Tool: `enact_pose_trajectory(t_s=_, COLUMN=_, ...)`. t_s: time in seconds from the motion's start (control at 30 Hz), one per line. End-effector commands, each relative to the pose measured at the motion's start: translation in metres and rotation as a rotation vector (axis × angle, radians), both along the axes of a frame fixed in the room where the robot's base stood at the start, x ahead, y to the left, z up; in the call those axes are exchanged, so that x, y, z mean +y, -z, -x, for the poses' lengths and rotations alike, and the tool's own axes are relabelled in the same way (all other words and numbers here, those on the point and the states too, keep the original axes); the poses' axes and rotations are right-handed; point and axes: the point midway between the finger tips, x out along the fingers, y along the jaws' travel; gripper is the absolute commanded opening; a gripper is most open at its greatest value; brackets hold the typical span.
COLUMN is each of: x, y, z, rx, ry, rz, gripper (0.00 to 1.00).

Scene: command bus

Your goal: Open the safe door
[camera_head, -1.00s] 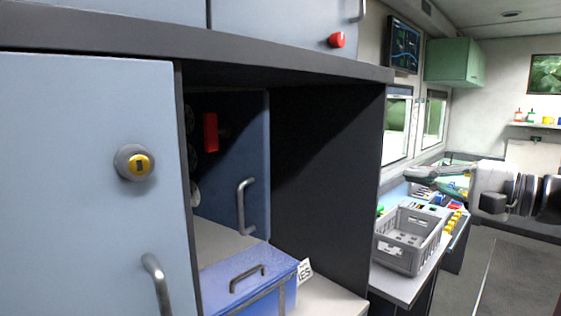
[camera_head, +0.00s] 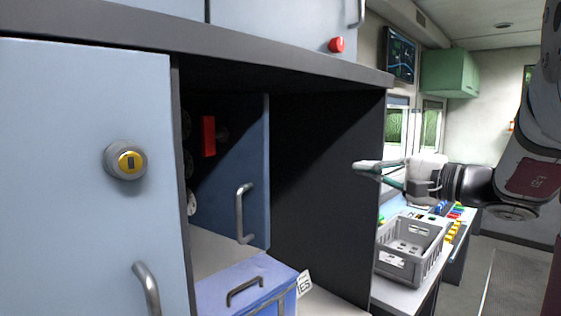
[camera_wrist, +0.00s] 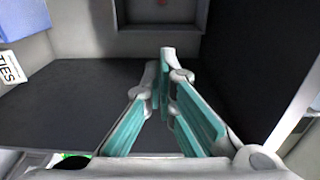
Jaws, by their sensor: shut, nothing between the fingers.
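A light-blue door (camera_head: 75,200) with a round yellow-centred lock (camera_head: 127,160) and a grey handle (camera_head: 147,290) fills the left of the head view, closed. A dark blue panel (camera_head: 225,170) with a grey bar handle (camera_head: 244,212) and a red block (camera_head: 208,136) stands inside the dark recess beside it. I cannot tell for sure which is the safe door. My gripper (camera_head: 358,166), with teal finger pads, is shut and empty, pointing left just right of the recess and apart from both handles. In the wrist view my fingertips (camera_wrist: 167,58) meet.
A blue box (camera_head: 245,285) with a handle and a white label (camera_head: 304,283) sits low in the recess. A grey crate (camera_head: 410,250) stands on the counter below my gripper. The recess's dark side wall (camera_head: 325,180) lies between the panel and my gripper.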

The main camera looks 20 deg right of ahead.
Motion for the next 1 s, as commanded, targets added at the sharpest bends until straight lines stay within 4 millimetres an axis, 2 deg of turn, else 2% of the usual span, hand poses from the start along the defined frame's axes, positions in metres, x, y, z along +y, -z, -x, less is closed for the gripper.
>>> enact_pose_trajectory(t_s=1.0, x=0.048, y=0.002, z=-0.132, rx=-0.001, ry=-0.002, rz=0.001, gripper=0.00)
